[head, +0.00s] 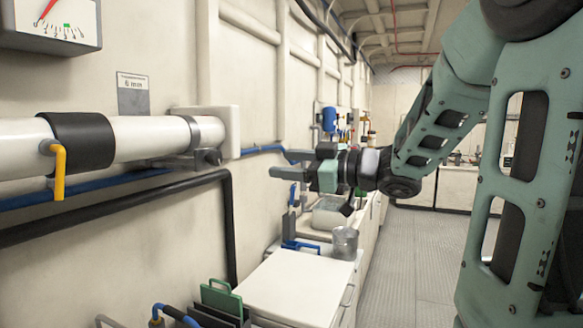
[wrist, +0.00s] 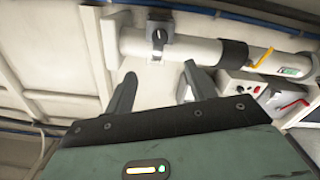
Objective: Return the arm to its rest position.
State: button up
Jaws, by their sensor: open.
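My green arm is on the right of the head view and reaches across toward the left wall. My gripper (head: 280,164) points left, level with the white pipe's end, with its fingers apart and nothing between them. In the wrist view my gripper (wrist: 155,90) also shows two spread, empty fingers. Beyond them is the white pipe (wrist: 200,48) with a dark clamp (wrist: 160,35). The fingers look apart from the pipe, though the exact gap is hard to tell.
The pipe (head: 150,135) carries a black sleeve and a yellow lever (head: 58,172). A gauge (head: 55,22) hangs above. Below my gripper are a white counter (head: 290,290), a metal cup (head: 345,242) and a clear bin (head: 330,213). Open floor (head: 408,250) lies beside the counter.

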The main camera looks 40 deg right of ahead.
dwell(0.7)
jog(key=w+a+f+m+g+h, duration=0.2)
jog(key=w+a+f, duration=0.1)
jog(key=a+f, duration=0.35)
jog(key=w+a+f+m+g+h, duration=0.1)
jog(key=w+a+f+g+h, duration=0.15)
jog(key=a+f, duration=0.45)
jog(key=s+a+f+g, duration=0.7)
jog(key=s+a+f, duration=0.1)
jog(key=s+a, duration=0.3)
jog(key=s+a+f+n+g+h, duration=0.1)
jog(key=s+a+f+g, duration=0.1)
jog(key=s, duration=0.5)
jog(key=s+a+f+n+g, duration=0.1)
jog(key=s+a+g, duration=0.1)
jog(key=s, duration=0.5)
jog(key=shift+s+f+g+h, duration=0.2)
jog(key=shift+f+g+h, duration=0.2)
jog(key=shift+g, duration=0.15)
